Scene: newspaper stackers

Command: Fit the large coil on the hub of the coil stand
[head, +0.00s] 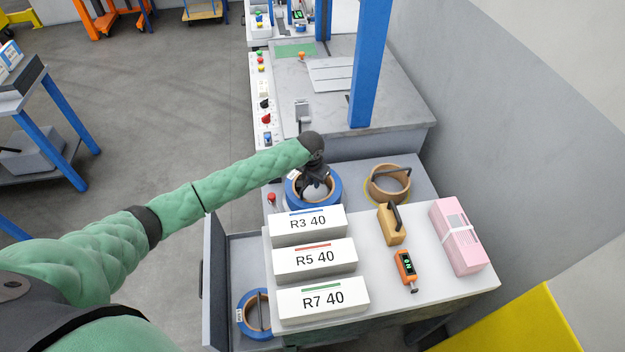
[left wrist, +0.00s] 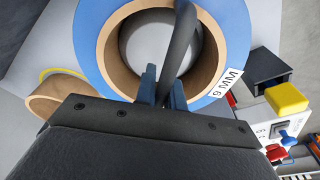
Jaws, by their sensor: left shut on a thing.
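The large coil (head: 335,196) is a thick blue ring on a wooden core, with a dark handle bar across it. It also shows in the left wrist view (left wrist: 91,32), with a white label. My left gripper (head: 316,192) is over the coil's middle. In the left wrist view my left gripper (left wrist: 163,88) has its fingers shut on the dark handle. A round pale grey hub (left wrist: 145,45) shows through the core opening. I cannot tell whether the coil sits around the hub or just above it. My right gripper is not in view.
A wooden core with little yellow tape (head: 388,184) lies to the right. White boxes (head: 314,258), a tan block (head: 391,225), an orange meter (head: 405,268) and a pink pack (head: 457,236) stand in front. Another blue coil (head: 245,328) lies in the open drawer. A blue post (head: 370,65) rises behind.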

